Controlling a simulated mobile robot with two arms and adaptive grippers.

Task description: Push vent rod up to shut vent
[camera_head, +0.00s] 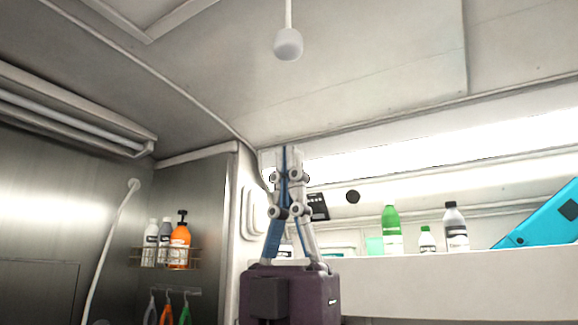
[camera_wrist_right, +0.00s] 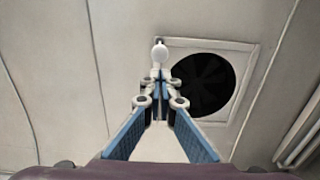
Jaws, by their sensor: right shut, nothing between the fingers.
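The vent rod (camera_head: 288,30) hangs from the ceiling at the top of the head view and ends in a rounded white knob (camera_head: 288,44). The knob also shows in the right wrist view (camera_wrist_right: 159,52), just beyond my fingertips. My right gripper (camera_head: 286,155) points upward below the knob, shut and empty. In the head view a gap shows between its fingertips and the knob; whether they touch I cannot tell from the wrist view. The vent (camera_wrist_right: 203,82), a dark round fan in a square white frame, is in the ceiling beside the knob. My left gripper is not in view.
A shelf (camera_head: 450,285) at the right holds several bottles, including a green one (camera_head: 391,232), and a blue case (camera_head: 545,218). A wire rack (camera_head: 165,257) with bottles is on the left wall. The space around the knob is clear.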

